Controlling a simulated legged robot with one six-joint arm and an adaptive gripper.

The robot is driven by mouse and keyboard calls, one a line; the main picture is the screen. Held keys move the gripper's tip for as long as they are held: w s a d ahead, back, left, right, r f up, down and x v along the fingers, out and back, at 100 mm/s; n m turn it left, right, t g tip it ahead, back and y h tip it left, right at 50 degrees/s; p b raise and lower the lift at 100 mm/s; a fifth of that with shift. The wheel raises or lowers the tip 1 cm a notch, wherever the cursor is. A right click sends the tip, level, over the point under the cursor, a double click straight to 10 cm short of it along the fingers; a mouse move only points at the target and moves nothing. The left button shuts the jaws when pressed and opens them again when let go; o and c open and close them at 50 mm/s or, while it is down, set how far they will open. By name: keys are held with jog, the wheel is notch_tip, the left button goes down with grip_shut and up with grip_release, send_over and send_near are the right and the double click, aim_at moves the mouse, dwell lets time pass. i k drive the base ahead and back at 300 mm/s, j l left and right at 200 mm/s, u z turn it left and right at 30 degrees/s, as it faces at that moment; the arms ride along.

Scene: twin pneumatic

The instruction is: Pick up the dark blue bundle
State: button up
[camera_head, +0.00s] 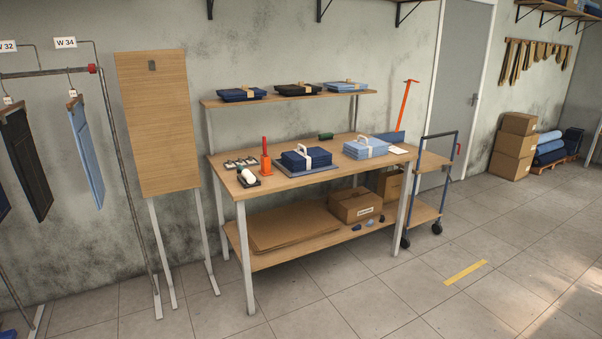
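A dark blue bundle (301,160) lies on a flat dark plate (307,171) in the middle of the wooden workbench top (327,180). It looks like folded cloth with a pale band around it and a light handle-like loop on top. Another dark blue folded bundle (242,95) with a tan band lies at the left of the shelf above the bench. A light blue bundle (366,149) with a white band sits to the right on the bench. My gripper is not in view.
The upper shelf (290,99) overhangs the bench's back. A wheeled cart (432,163) stands at the bench's right end. The floor in front (350,300) is clear.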

aim_at(297, 160)
jog(key=i, duration=1)
jog(key=i+u, duration=0.1)
jog(key=i, duration=0.95)
jog(key=i+l, duration=0.1)
jog(key=i, duration=0.9)
jog(key=i+l, duration=0.1)
jog(key=i, duration=0.9)
jog(key=i+j+u, duration=0.05)
